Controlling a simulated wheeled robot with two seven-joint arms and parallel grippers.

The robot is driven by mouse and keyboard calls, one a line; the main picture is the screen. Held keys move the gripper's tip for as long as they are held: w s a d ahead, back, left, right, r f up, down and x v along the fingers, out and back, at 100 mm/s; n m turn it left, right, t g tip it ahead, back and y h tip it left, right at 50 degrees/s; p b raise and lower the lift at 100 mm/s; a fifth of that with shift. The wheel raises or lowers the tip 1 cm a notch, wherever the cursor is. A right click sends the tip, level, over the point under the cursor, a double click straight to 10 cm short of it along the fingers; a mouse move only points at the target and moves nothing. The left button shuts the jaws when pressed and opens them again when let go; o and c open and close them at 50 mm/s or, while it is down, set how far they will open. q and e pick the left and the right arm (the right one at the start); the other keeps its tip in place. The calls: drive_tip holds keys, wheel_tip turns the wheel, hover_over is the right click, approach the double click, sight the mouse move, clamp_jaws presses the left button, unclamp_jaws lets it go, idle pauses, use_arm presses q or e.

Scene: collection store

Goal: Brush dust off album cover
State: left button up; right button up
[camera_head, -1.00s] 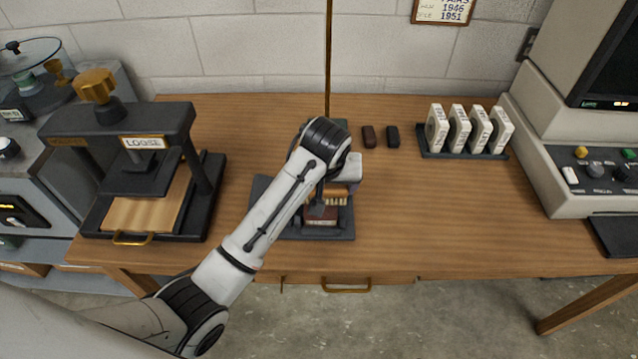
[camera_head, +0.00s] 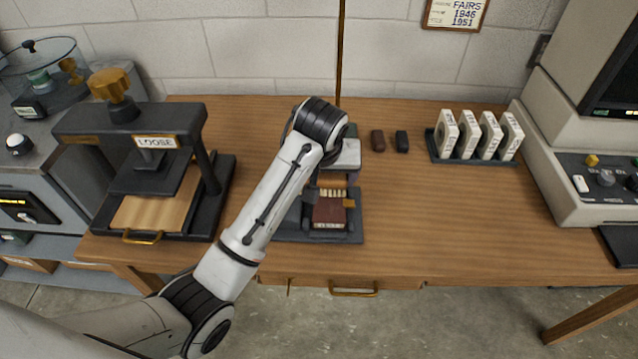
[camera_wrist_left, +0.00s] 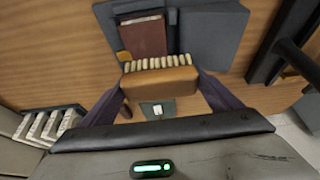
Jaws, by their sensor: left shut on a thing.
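The album (camera_head: 330,213), with a dark red-brown cover and a pale label strip at its front edge, lies on a dark grey stand (camera_head: 352,234). The album (camera_wrist_left: 143,38) also shows in the left wrist view. My left gripper (camera_wrist_left: 160,82) is shut on the brush (camera_wrist_left: 160,83), with one dark finger at each end of its tan block. The pale bristles point toward the album and sit at its near edge in the left wrist view; I cannot tell if they touch. In the head view my left arm partly hides the brush (camera_head: 333,193) and stand. My right gripper is out of view.
A black press (camera_head: 150,160) labelled LOOSE stands on the left. Two small dark blocks (camera_head: 389,141) lie behind the stand, and a rack of white boxes (camera_head: 478,136) stands to the right. A thin upright rod (camera_head: 339,60) rises behind. The right front table is clear.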

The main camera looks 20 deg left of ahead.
use_arm(q)
drive_tip(key=shift+r, duration=2.1)
